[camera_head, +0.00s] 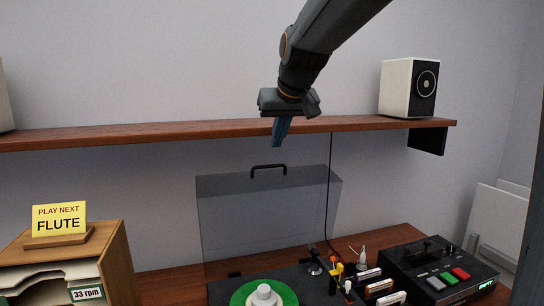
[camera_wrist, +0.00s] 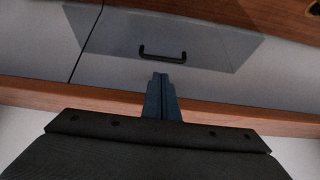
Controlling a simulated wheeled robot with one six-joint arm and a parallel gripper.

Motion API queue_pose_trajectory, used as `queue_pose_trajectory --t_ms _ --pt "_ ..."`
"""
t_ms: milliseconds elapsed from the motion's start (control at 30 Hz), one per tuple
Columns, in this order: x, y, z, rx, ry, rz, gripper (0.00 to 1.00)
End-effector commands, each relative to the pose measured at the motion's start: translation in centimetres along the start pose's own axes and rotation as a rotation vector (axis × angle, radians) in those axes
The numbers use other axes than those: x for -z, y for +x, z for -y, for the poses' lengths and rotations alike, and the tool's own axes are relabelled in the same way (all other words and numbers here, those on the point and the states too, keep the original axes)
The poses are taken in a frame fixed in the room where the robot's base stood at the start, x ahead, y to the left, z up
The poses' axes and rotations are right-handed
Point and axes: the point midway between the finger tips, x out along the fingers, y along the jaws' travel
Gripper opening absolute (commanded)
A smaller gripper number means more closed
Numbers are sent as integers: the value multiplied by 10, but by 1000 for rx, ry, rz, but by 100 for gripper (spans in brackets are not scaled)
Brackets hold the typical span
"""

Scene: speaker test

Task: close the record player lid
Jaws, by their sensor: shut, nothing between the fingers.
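The record player lid (camera_head: 262,218) is a grey see-through panel standing upright, open, at the back of the record player (camera_head: 225,292). A black handle (camera_head: 268,168) sits on its top edge. In the wrist view the lid (camera_wrist: 205,38) lies beyond my fingertips, with its handle (camera_wrist: 162,56) just ahead of them. A green-labelled record (camera_head: 242,298) with a white piece at its centre is on the player. My gripper (camera_head: 280,132) is shut and empty, pointing down in front of the shelf, above the lid handle. It also shows in the wrist view (camera_wrist: 160,82), apart from the handle.
A wooden shelf (camera_head: 180,132) runs along the wall behind my gripper, with a white speaker (camera_head: 397,88) at right. A black device with coloured buttons (camera_head: 430,275) and small items stand right of the player. A wooden sorter (camera_head: 118,262) with a "FLUTE" sign (camera_head: 59,220) is at left.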

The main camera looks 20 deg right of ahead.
Motion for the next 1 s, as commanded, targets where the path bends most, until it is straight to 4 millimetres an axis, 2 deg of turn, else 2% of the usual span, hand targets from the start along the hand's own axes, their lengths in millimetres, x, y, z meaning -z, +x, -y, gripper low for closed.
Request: queue_pose_trajectory --t_ms 67,167,600,800,1000 --pt "6 -1 -1 0 0 -8 0" --pt "6 9 -1 0 1 -6 0" --pt "6 78 -2 -1 1 -6 0" --pt "6 92 -2 -1 0 -8 0" --pt "6 96 -2 -1 1 -9 0"
